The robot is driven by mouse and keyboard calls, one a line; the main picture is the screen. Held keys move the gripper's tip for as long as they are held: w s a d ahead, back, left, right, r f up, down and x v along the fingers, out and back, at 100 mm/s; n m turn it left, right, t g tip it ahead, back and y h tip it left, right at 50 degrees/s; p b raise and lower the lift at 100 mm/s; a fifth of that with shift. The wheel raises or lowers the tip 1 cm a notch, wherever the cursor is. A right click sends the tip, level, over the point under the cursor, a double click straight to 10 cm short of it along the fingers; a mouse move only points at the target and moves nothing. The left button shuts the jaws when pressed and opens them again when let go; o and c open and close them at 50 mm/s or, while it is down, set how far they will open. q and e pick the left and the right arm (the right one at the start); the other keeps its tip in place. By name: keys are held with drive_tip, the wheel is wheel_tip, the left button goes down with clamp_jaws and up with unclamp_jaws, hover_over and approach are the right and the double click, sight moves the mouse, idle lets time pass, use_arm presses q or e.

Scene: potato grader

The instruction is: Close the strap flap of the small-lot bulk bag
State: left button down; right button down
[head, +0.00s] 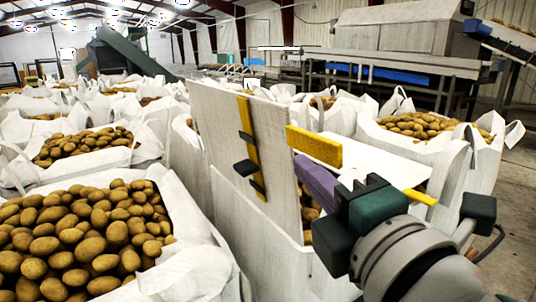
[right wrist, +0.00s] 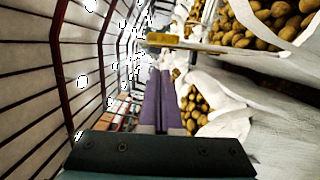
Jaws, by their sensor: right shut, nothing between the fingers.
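The small-lot bulk bag (head: 262,238) stands in the middle of the head view, with white upright walls and some potatoes showing inside. Its white flap (head: 215,118) stands raised and slightly tilted, so the bag is open. A yellow strap (head: 249,140) with dark fittings runs down the flap, and a dark handle (head: 246,168) sticks out from it. My right gripper (head: 302,166) has purple fingers, shut and empty, to the right of the flap and apart from the handle in the picture. The fingers also show in the right wrist view (right wrist: 159,85). My left gripper is not in view.
A yellow bar (head: 314,146) shows just above my right fingers; its depth is unclear. A potato bag (head: 80,240) stands at the left front, another (head: 482,165) at the right. More bags fill the back left. Bare floor (head: 518,215) shows at the far right.

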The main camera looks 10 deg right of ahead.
drive_tip(key=shift+w+d+r, duration=0.1)
drive_tip(key=shift+w+d, duration=0.1)
drive_tip(key=shift+d, duration=0.35)
drive_tip(key=shift+w+d+r, duration=0.1)
drive_tip(key=shift+w+d, duration=0.05)
drive_tip(key=shift+d, duration=0.4)
